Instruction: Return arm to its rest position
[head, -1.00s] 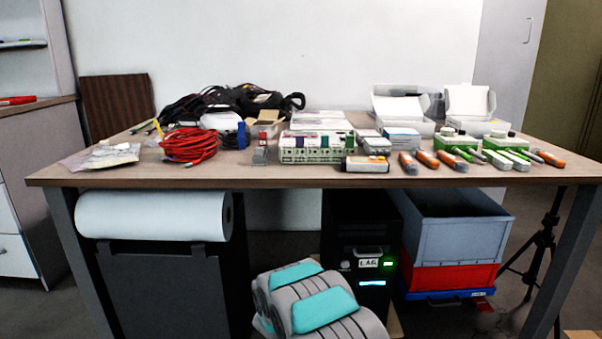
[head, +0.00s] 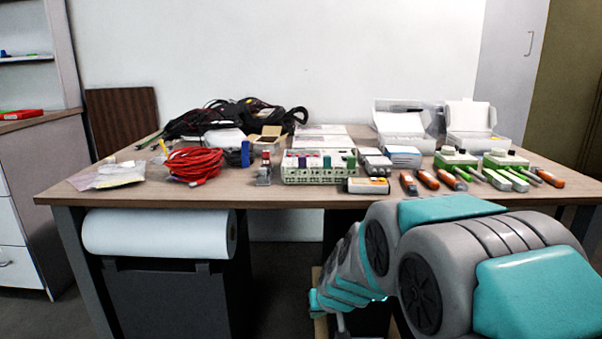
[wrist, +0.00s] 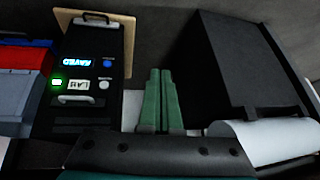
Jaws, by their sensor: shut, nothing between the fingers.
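My arm, grey with teal covers, fills the lower right of the head view, in front of the table (head: 262,199). It bends down and left below the tabletop's front edge. My gripper shows in the wrist view (wrist: 161,74) as two green fingers side by side, shut and empty. It points towards the space under the table, between a black computer case (wrist: 78,114) and a dark cabinet (wrist: 235,75). I cannot make out the fingers in the head view.
Red cable (head: 193,163), a terminal box (head: 318,168), orange-handled tools (head: 427,178) and open white boxes (head: 403,123) lie on the table. A white roll (head: 158,234) is under its left side. Blue-grey (wrist: 15,100) and red (wrist: 27,58) crates stand beside the case.

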